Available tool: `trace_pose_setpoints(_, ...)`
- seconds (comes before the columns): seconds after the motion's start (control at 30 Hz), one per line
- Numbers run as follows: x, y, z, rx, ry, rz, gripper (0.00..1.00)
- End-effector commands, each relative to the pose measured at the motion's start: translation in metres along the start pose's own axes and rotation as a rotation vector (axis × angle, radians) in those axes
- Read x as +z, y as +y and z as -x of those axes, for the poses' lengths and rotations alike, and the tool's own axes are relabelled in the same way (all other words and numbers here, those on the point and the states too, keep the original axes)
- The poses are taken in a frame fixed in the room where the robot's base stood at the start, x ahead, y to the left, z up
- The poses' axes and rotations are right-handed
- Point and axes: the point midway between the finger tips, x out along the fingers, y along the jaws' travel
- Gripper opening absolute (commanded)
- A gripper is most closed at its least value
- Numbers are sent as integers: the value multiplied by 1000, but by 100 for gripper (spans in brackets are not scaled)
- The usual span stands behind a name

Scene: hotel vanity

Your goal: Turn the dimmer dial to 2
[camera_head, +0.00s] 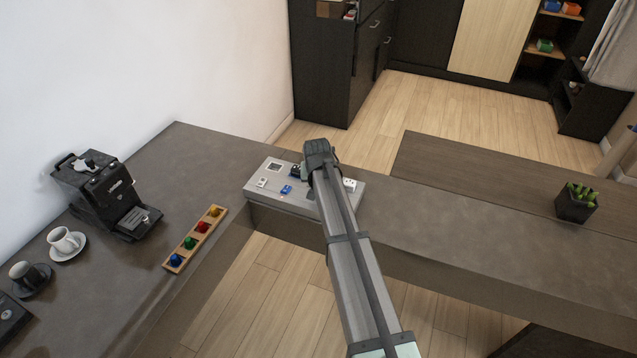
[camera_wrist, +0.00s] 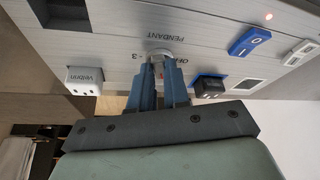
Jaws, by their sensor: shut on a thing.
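The dimmer dial (camera_wrist: 160,53) is a small pale round knob on the grey control panel (camera_head: 258,186). In the wrist view the words "PENDANT" and "OFF" and a "3" are printed around it, upside down. My gripper (camera_wrist: 161,66) has its two blue-grey fingers closed on the sides of the dial. The dial's pointer and exact setting cannot be made out. In the head view my arm covers the dial and the fingertips.
On the panel beside the dial are a white labelled block (camera_wrist: 84,80), a blue switch (camera_wrist: 248,41), a black block (camera_wrist: 208,86) and a white switch (camera_wrist: 301,53). The counter right is mostly clear.

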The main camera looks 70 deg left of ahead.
Motion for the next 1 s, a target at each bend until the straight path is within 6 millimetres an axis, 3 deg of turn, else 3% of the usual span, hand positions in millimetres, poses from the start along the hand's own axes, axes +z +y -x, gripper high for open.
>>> trace_pose_setpoints(0.6,-2,-7,-1,222,-4,-532,0)
trace_pose_setpoints(1.0,-3,-9,-2,320,-5,-769,0)
